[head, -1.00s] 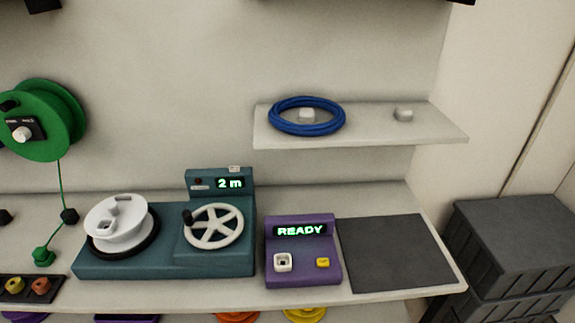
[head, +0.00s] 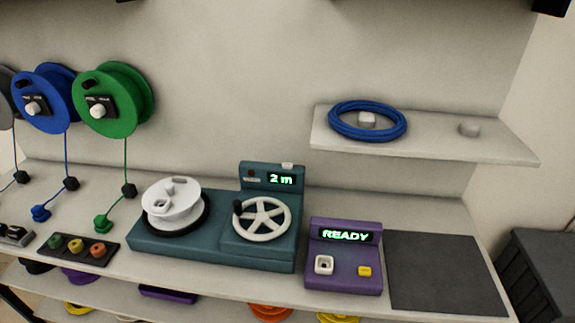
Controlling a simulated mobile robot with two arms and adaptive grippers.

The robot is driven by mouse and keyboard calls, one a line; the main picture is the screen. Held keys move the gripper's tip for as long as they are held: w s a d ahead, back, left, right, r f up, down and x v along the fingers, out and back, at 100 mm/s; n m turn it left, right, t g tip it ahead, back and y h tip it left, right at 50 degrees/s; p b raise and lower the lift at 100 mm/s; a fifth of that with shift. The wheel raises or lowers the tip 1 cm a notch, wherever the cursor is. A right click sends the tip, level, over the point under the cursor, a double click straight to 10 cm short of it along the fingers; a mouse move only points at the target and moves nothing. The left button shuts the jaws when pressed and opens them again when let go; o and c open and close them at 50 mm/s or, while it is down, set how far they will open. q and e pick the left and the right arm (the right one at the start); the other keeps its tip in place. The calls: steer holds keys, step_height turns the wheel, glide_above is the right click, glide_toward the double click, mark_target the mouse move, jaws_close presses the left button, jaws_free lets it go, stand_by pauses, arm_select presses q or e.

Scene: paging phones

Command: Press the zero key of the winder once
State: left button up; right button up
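The teal winder (head: 160,244) stands on the bench in the middle of the head view. A white spool (head: 172,203) sits on its left part, and a white spoked handwheel (head: 262,219) with a black knob is on its right. Its raised panel has a lit display (head: 281,179) reading "2 m". A small white key (head: 287,165) sits on the panel's top edge, and a small dark red spot (head: 251,173) is at the panel's left. No zero label is readable on either. Neither of my grippers is in view.
A purple box (head: 343,284) reading "READY" stands right of the winder, beside a dark mat (head: 445,272). A shelf (head: 425,147) above holds a blue coil (head: 335,130). Green (head: 122,122) and blue (head: 50,115) reels hang at left. Dark crates (head: 545,285) stand at right.

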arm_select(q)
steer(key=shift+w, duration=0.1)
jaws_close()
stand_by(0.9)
